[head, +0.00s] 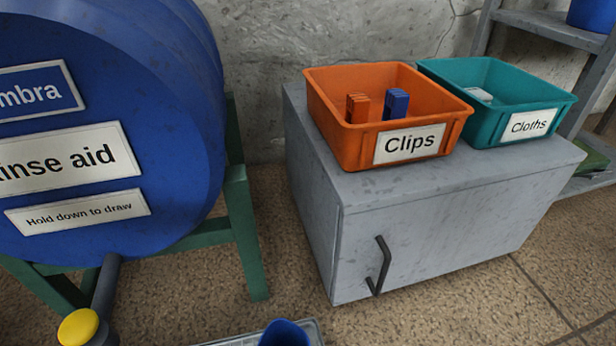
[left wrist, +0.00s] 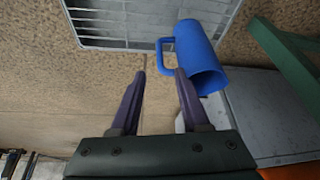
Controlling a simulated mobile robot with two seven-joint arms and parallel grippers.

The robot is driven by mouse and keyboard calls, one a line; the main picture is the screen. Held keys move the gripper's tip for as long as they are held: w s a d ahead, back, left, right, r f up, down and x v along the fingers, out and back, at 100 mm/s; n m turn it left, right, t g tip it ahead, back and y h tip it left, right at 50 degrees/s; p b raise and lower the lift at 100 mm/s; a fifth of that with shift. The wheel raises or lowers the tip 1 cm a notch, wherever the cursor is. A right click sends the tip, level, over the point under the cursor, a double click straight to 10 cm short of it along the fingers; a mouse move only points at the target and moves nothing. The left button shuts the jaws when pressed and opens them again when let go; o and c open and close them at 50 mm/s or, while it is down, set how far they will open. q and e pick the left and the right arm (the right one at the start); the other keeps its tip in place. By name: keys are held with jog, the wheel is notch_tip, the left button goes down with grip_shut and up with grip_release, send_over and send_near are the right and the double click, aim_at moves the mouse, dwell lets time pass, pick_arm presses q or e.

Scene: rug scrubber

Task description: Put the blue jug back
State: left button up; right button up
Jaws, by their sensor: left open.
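The blue jug (head: 285,334) shows only in part at the bottom edge of the head view, over a grey tray. In the left wrist view the blue jug (left wrist: 194,52) shows with its open mouth toward the lower right and its handle toward the left, overlapping a wire grate (left wrist: 110,43). My left gripper (left wrist: 160,73) is open and empty, with its fingertips just below the handle in that view. I cannot tell whether they touch the jug. My right gripper is in neither view.
A blue rinse aid drum (head: 110,110) on a green stand (head: 242,220) has a tap with a yellow button (head: 78,327). A grey cabinet (head: 440,220) holds an orange Clips bin (head: 350,150) and a teal Cloths bin (head: 490,130). Shelving (head: 545,25) stands at right.

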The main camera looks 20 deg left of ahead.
pick_arm(q)
notch_tip(320, 180, up, 10)
jog(key=w+d+n+t, duration=0.1)
jog(key=n, duration=0.2)
jog(key=s+a+r+n+y, duration=0.1)
jog(key=a+r, duration=0.1)
jog(key=a, duration=0.2)
jog(key=s+a+r+n+y, duration=0.1)
jog(key=s+a+r+n, duration=0.1)
jog(key=a, duration=0.3)
jog(key=shift+s+a+r+n+g+y, duration=0.3)
jog(key=shift+r+g+y, duration=0.1)
jog(key=shift+r, duration=0.3)
jog(key=shift+r, duration=0.1)
